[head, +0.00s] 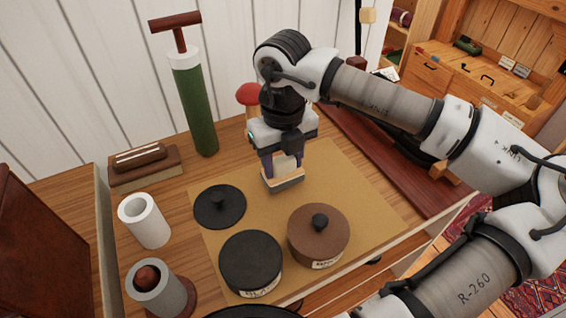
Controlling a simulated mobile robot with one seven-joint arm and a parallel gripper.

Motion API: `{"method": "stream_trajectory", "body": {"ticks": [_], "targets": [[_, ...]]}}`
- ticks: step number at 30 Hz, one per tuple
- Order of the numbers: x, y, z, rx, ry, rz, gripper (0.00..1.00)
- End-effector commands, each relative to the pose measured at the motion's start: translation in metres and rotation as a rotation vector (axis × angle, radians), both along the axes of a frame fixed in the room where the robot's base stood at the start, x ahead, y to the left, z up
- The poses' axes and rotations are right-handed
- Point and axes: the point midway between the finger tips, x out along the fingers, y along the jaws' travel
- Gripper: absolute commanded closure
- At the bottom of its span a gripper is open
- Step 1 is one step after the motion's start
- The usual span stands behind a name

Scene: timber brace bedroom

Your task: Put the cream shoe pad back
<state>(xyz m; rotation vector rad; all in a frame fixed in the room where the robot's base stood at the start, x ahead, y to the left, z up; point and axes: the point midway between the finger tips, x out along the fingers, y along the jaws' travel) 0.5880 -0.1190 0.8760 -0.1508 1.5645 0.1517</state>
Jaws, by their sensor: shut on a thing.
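The cream shoe pad (284,181) is a small block with a cream upper part and a dark grey underside. It is at the back middle of the tan mat (340,185). My gripper (283,168) points down from above, shut on the pad's upper part. The pad looks level and at or just above the mat; I cannot tell whether it touches. The fingers hide part of its top.
A black lid (220,207), an open-looking black tin (251,264) and a brown lidded tin (318,236) stand close in front. A brown brush (146,164), white cylinder (145,221) and green pump (193,100) are left. The mat's right side is clear.

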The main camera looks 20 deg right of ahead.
Motion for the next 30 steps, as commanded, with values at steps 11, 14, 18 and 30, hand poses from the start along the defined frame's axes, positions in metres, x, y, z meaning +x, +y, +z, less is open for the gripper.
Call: {"method": "stream_trajectory", "body": {"ticks": [11,14,18,30], "targets": [[-0.0002,0.0000,-0.0139,-0.001,0.000,0.000,0.76],[-0.0002,0.0000,-0.0170,0.000,0.000,0.000,0.76],[-0.0002,0.0001,-0.0156,0.000,0.000,0.000,0.40],[-0.0001,0.0001,-0.0126,0.000,0.000,0.000,0.33]]}}
